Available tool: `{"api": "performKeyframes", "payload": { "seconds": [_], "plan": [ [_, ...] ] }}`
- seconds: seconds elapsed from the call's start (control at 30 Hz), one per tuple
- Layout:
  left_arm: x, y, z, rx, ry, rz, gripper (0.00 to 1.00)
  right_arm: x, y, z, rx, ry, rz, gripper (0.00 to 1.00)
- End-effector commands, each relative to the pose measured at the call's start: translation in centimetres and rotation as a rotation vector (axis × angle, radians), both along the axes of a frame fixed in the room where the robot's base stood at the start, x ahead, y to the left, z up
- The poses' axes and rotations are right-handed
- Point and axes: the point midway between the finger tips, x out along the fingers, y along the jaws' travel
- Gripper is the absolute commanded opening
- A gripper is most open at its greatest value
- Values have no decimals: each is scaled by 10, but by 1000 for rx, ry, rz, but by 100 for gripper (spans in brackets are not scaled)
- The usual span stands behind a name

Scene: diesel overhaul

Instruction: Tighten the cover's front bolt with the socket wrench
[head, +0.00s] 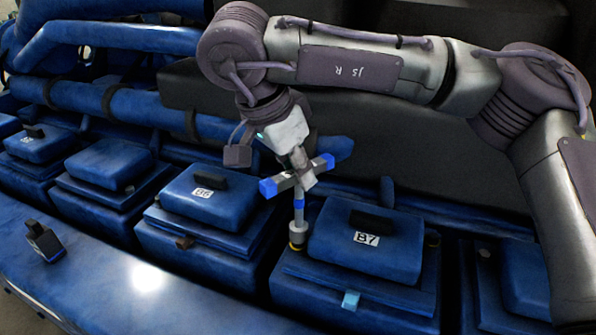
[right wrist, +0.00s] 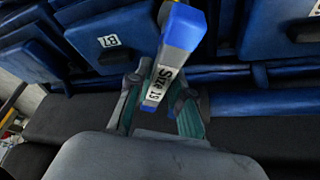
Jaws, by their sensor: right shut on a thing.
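My right gripper (head: 296,160) is shut on the socket wrench (head: 299,203), a T-shaped tool with blue handle ends. The wrench hangs upright, its grey socket end down at the left side of the cover marked B7 (head: 325,247). A yellowish ring shows right under the socket; the bolt head there is hidden, so I cannot tell how far it is seated. My left gripper is not in view.
The B6 cover (head: 215,198) and further covers line up to the left. A small black and blue item (head: 43,242) lies on the blue front ledge (head: 120,290). Blue pipes (head: 150,105) run behind.

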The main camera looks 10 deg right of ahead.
Motion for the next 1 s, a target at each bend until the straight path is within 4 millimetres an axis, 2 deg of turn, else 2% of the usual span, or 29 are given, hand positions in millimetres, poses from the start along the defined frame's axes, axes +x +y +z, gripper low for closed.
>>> {"api": "performKeyframes", "payload": {
  "seconds": [1.0],
  "plan": [
    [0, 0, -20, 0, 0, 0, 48, 0, -1, 0, 3, -2, 1062, 0]
  ]
}}
